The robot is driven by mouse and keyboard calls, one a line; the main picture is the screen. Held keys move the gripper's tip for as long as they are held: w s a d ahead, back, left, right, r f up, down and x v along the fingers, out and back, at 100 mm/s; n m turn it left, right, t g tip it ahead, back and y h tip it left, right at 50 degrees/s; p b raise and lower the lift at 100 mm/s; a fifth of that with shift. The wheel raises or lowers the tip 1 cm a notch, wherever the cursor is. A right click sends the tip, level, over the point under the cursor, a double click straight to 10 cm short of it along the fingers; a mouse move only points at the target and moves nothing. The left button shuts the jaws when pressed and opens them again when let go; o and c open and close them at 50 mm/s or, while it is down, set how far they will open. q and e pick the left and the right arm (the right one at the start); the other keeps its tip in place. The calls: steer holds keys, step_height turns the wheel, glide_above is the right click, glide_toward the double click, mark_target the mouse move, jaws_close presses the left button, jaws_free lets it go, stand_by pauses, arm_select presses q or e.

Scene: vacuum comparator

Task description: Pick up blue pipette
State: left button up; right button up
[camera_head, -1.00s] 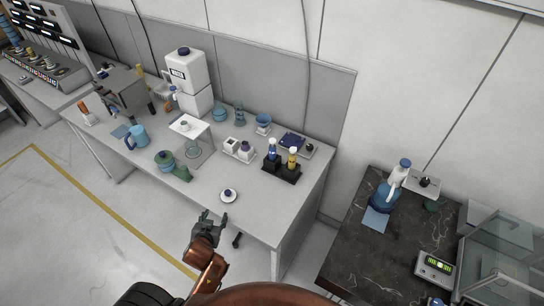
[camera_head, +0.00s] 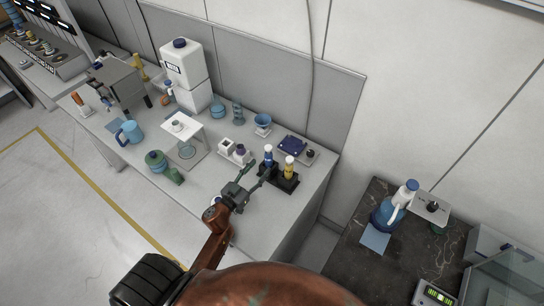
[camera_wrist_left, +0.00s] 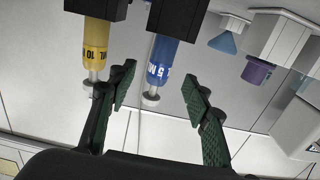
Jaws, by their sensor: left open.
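The blue pipette (camera_head: 268,156) stands upright in a black stand (camera_head: 284,183) on the grey bench, beside a yellow pipette (camera_head: 289,166). My left gripper (camera_head: 258,174) is open and empty just in front of the stand. In the left wrist view the blue pipette (camera_wrist_left: 162,58) appears upside down, its silver end between the lines of the two open fingers (camera_wrist_left: 158,92). The yellow pipette (camera_wrist_left: 96,45) is to its left there, close to the left-hand finger. The fingers do not appear closed on either one. My right gripper is not seen.
A white tray with small containers (camera_head: 234,155) lies left of the stand, and a dark blue flat device (camera_head: 293,145) lies behind it. A blue funnel-like cup (camera_head: 263,122) stands farther back. A dark table (camera_head: 345,245) is at right.

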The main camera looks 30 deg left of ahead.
mark_target(266, 161)
arm_select(q)
steer(key=w, duration=0.4)
steer(key=shift+w+d+f, duration=0.1)
steer(key=shift+w+d, duration=0.05)
steer(key=shift+w, duration=0.05)
steer(key=shift+w+d, duration=0.1)
steer(key=shift+w, duration=1.4)
steer(key=c, duration=0.8)
jaws_close()
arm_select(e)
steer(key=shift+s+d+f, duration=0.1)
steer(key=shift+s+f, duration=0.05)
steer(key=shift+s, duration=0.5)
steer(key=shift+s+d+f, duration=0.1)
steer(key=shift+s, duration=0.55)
